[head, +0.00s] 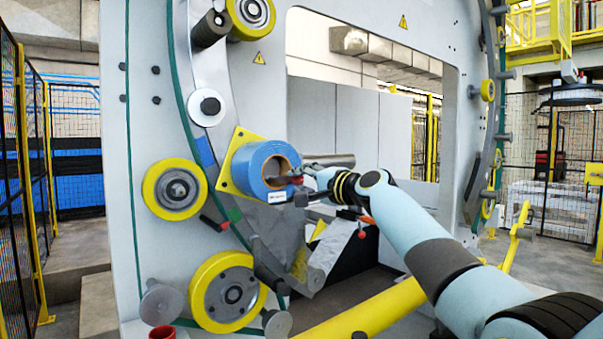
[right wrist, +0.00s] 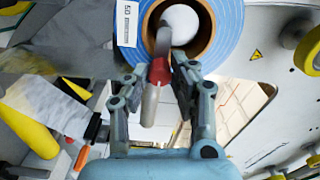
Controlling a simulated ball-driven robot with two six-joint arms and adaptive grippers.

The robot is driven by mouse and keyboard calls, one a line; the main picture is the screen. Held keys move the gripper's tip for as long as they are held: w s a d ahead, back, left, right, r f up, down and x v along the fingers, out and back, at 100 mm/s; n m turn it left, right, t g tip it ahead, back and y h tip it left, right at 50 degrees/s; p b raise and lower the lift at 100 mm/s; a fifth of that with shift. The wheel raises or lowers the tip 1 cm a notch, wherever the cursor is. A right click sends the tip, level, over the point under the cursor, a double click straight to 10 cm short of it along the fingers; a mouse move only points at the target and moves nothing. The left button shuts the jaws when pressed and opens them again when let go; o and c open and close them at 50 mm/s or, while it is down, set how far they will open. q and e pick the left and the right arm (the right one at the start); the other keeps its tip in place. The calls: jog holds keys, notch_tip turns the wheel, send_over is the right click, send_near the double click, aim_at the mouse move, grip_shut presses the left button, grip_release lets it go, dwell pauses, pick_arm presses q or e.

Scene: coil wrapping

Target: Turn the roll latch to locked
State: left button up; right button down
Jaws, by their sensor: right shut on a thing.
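The blue roll (head: 252,163) with a brown core sits in front of a yellow plate (head: 224,183) on the machine's ring. In the right wrist view the roll (right wrist: 228,40) fills the top, with a white round end (right wrist: 178,24) inside its core. The roll latch (right wrist: 159,72) shows there as a lever with a red collar and a grey handle, slanting down from the core. My right gripper (right wrist: 157,80) is shut on the latch, with a finger on each side. In the head view the right gripper (head: 300,182) is at the roll's front face and hides most of the latch. My left gripper is not in view.
A silvery film strip (head: 340,247) hangs below the roll. An orange handle (right wrist: 82,157) is near it in the wrist view. Yellow rollers (head: 174,189) stand left of the roll. A yellow bar (head: 365,312) crosses low in front. The ring's opening lies behind my right arm.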

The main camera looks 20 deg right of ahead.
jog(key=m+p, duration=0.1)
jog(key=m, duration=0.1)
jog(key=f+m, duration=0.1)
jog(key=m, duration=0.1)
jog(key=shift+a+f+m+p, duration=0.1)
jog(key=shift+f+m+p, duration=0.1)
jog(key=shift+m+p, duration=0.2)
jog(key=shift+s+a+f+m, duration=0.1)
jog(key=shift+f+m, duration=0.1)
jog(key=shift+m, duration=0.4)
jog(key=shift+f, duration=0.1)
jog(key=c, duration=1.1)
grip_release()
jog(key=v, duration=1.2)
